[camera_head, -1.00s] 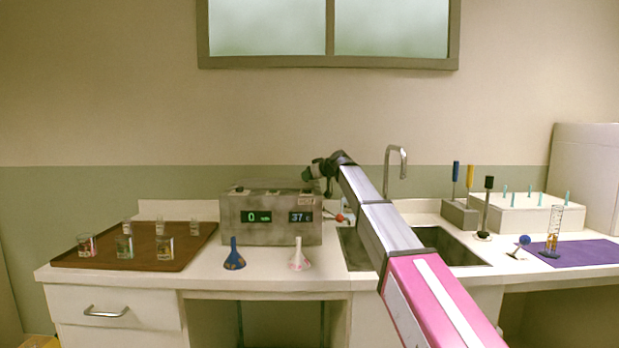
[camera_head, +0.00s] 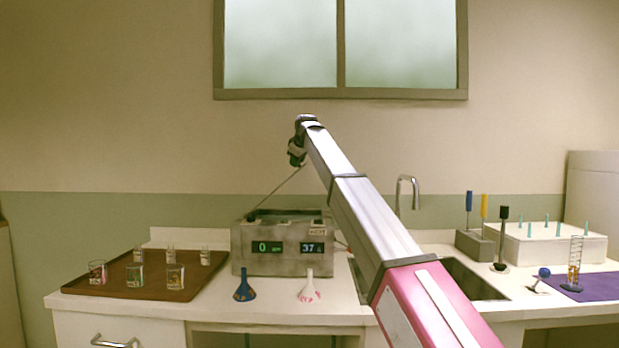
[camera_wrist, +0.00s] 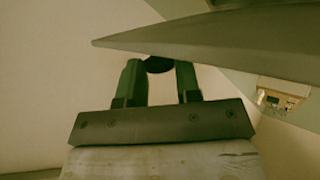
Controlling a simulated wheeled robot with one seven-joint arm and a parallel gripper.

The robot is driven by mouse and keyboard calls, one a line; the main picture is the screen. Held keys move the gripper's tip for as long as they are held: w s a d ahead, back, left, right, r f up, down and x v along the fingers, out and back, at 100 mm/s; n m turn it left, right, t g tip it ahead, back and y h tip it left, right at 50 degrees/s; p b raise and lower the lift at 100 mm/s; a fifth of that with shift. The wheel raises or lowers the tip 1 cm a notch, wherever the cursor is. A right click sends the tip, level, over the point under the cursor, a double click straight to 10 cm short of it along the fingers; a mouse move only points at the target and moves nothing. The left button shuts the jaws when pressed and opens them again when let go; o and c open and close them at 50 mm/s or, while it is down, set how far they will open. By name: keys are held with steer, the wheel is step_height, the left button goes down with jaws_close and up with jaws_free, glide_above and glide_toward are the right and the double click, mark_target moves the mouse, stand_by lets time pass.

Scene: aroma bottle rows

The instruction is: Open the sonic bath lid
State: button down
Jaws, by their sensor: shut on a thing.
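My gripper (camera_head: 296,158) is above the bath at the lid's raised end. In the wrist view, my green fingers (camera_wrist: 158,75) are shut on a dark knob (camera_wrist: 158,64) under the grey lid plate (camera_wrist: 225,35). The bath's inside is mostly hidden by its front wall.
A brown tray (camera_head: 110,285) with several small glasses is at left. A sink with a faucet (camera_head: 407,188), tool holder (camera_head: 474,243) and white rack (camera_head: 545,246) are right.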

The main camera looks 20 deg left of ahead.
steer(key=s+a+r+n+t+h, duration=0.1)
steer(key=s+a+r+h, duration=0.2)
steer(key=a, duration=0.5)
steer(key=a+r+n+h, duration=0.1)
steer(key=a+r+h, duration=0.1)
steer(key=a+r, duration=0.35)
steer(key=s+a+f+n+t+h, duration=0.1)
steer(key=s+a+h, duration=0.1)
steer(key=a, duration=0.5)
steer(key=s+a+f+n+t+h, duration=0.1)
steer(key=a+h, duration=0.1)
steer(key=a, duration=0.5)
steer(key=shift+s+a+f+n+h, duration=0.25)
steer(key=shift+s+a+n+h, duration=0.05)
steer(key=shift+s+a, duration=0.1)
steer(key=c, duration=0.9)
jaws_free()
steer(key=shift+o, duration=0.2)
